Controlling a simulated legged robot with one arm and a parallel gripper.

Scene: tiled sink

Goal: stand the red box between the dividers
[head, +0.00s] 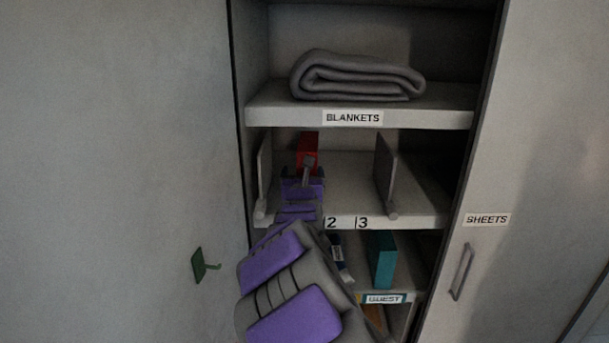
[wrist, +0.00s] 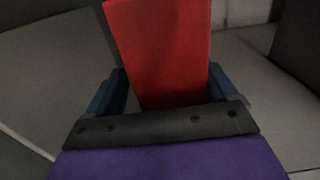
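The red box (head: 308,141) is at the second shelf, between two upright grey dividers. It is nearer the left divider (head: 264,168) than the right divider (head: 384,163). My gripper (head: 303,172) reaches in from the front, just before the box. In the wrist view, the red box (wrist: 162,45) fills the space between the blue fingers of my gripper (wrist: 167,80) and looks slightly tilted. The fingertips appear to meet its sides, with a dark wedge beside the left finger's base. The box's underside is hidden, so I cannot tell whether it touches the shelf.
The shelf edge (head: 415,222) carries numbers 2 and 3. A folded grey blanket (head: 355,77) lies on the shelf above. A teal box (head: 382,260) stands below. The shelf between box and right divider is clear.

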